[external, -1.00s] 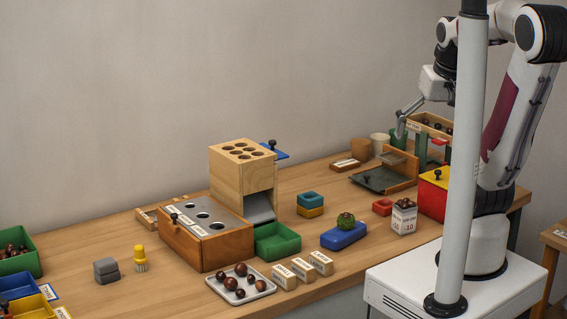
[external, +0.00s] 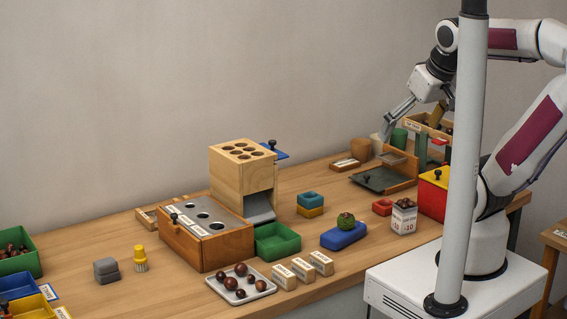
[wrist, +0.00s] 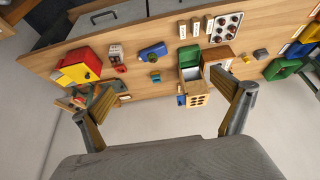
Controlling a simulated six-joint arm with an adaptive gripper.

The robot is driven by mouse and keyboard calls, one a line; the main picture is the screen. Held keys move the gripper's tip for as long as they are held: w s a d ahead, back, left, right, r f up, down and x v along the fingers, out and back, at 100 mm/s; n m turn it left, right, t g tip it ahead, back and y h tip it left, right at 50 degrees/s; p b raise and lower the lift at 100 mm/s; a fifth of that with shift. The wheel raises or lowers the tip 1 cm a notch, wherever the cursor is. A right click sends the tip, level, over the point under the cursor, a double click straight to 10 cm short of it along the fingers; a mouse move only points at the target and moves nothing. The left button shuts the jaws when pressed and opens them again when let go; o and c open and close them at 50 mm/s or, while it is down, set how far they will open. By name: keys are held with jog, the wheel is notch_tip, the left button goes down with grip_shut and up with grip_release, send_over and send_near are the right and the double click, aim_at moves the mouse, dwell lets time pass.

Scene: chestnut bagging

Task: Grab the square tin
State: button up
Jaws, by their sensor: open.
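No object is clearly marked as the square tin. A small square box with a white label and brown chestnuts on top (external: 403,217) stands near the front right of the table; it also shows in the wrist view (wrist: 116,55). A low red square piece (external: 382,207) lies behind it. A larger red box with a yellow lid and dark knob (external: 433,190) stands to the right, partly hidden by the grey post. My gripper (external: 411,130) is open and empty, in the air above the back right of the table. Its spread fingers frame the wrist view (wrist: 150,98).
A blue block with a green ball (external: 343,236) stands left of the labelled box. Stacked teal and yellow squares (external: 311,204), a green bin (external: 277,244) and a tall holed wooden box (external: 243,172) stand farther left.

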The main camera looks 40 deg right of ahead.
dwell(0.4)
jog(key=c, duration=1.3)
jog(key=shift+o, duration=0.2)
jog(key=shift+d, duration=0.1)
